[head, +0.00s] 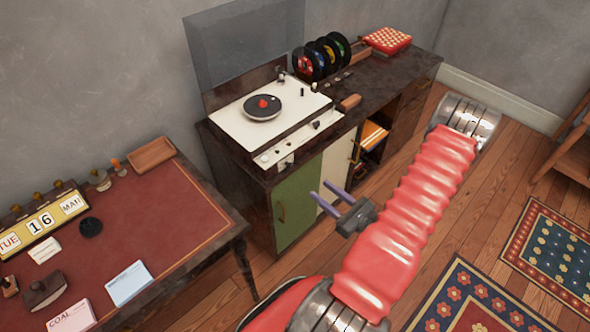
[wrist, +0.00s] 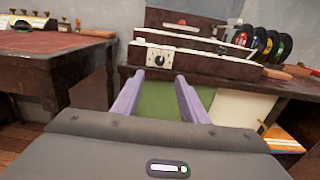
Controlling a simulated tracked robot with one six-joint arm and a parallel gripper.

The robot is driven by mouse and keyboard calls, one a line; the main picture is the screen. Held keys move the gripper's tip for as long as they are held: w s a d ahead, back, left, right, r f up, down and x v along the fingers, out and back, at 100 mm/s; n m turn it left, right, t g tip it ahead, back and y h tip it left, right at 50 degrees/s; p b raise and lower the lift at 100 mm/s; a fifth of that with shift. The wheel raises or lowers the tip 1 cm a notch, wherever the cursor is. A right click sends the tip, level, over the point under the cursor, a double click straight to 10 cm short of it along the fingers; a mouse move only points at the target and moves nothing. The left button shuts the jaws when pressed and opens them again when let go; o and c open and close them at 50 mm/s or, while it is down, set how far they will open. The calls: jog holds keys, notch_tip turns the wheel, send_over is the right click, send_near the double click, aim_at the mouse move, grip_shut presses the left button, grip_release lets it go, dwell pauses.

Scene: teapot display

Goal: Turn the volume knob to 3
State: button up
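The record player (head: 238,135) stands on the dark cabinet, with a dark disc and a red centre on its white top. On its front, a small white plate with a dark round knob (wrist: 160,60) shows in the wrist view; the same plate (head: 286,163) is small in the head view. The numbers and the knob's setting are too small to read. My gripper (head: 320,189) is open and empty, in front of the cabinet and apart from the knob. Its two purple fingers (wrist: 159,76) point toward the front, just below the knob plate in the wrist view.
Green (head: 297,205) and white (head: 336,168) cabinet doors are below. Several records (head: 327,55) stand in a rack behind the player, beside a red checkered box (head: 387,40). A red-topped desk (head: 130,225) with a calendar (head: 42,222) is at left. Floor shows between the furniture and rugs (head: 480,300).

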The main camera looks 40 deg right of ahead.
aim_at(291, 166)
jog(key=shift+w, duration=0.15)
jog(key=shift+w+a, duration=0.2)
jog(key=shift+w, duration=6.55)
grip_shut()
